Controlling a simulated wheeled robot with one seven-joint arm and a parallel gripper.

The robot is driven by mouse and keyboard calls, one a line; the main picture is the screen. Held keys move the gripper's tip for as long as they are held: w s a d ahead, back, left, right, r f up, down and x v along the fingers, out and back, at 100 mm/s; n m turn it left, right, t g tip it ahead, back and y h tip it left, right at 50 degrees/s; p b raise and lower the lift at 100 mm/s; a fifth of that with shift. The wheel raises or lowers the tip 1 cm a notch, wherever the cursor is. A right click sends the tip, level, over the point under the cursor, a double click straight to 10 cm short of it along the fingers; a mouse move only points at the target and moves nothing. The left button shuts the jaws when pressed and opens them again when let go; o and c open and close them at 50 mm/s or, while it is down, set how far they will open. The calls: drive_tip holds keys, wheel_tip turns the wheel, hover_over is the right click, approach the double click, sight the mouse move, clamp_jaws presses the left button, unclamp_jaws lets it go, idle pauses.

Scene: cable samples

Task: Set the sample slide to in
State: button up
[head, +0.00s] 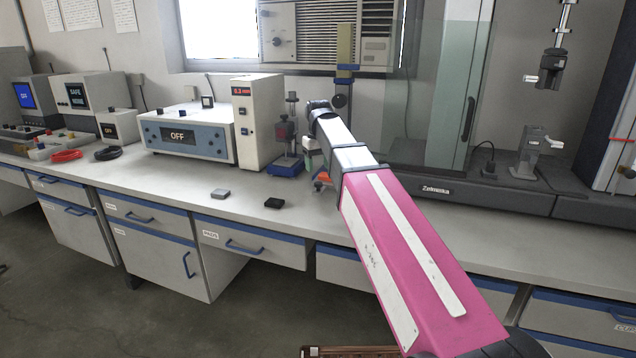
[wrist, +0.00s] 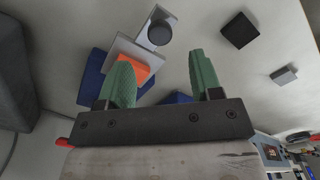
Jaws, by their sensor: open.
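A small fixture with a grey plate (wrist: 127,49), a dark round knob (wrist: 160,33), an orange block (wrist: 138,64) and a blue base (wrist: 92,78) lies under my gripper in the wrist view. I cannot tell for sure which part is the sample slide. My gripper (wrist: 162,72) is open, its green fingers apart. The left finger overlaps the orange block in the picture; whether they touch is unclear. The gap between the fingers shows no held thing. In the head view my arm mostly hides the fixture; an orange part (head: 322,178) shows beside it.
A blue-based stand (head: 285,167) is left of my arm, near a tall white meter (head: 257,122) and an OFF box (head: 188,135). A black block (head: 274,202) and a grey block (head: 220,192) lie on the bench (head: 165,190). A glass-fronted cabinet (head: 425,100) stands behind my arm.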

sight(318, 183)
drive_tip(key=shift+f, duration=3.2)
